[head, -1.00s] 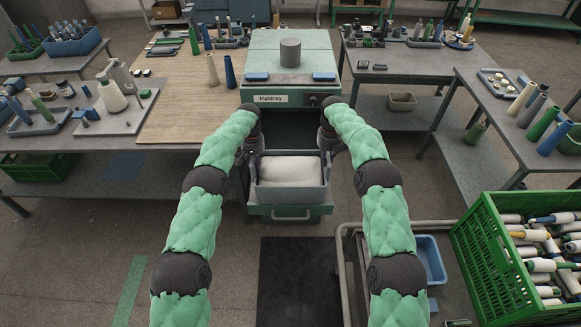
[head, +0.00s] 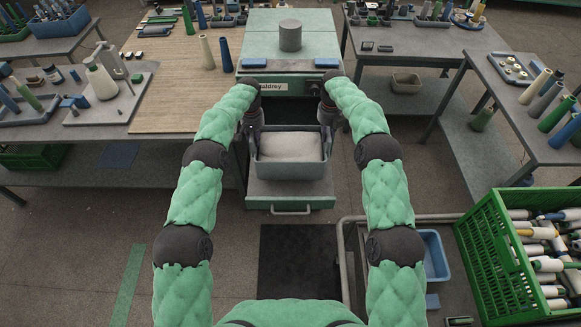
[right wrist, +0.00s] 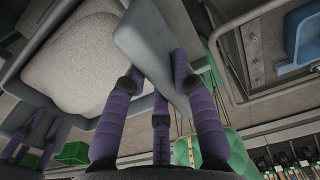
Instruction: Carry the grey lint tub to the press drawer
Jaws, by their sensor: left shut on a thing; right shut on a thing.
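The grey lint tub (head: 291,171), filled with pale lint (head: 290,147), is level at the front of the press. My left gripper (head: 254,136) is shut on its left side and my right gripper (head: 327,136) on its right side. In the right wrist view, purple fingers (right wrist: 160,105) straddle the tub's grey side piece (right wrist: 150,50). The press drawer (head: 290,201), green with a bar handle, is pulled out beneath the tub. The tub hides most of the drawer's inside; I cannot tell whether it touches the drawer.
The green press (head: 270,50) carries a grey cylinder (head: 290,36). Benches with cones and trays stand at left (head: 110,120) and right (head: 500,90). A green crate of bobbins (head: 490,255) and a railed cart with a blue bin (head: 433,255) are at lower right.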

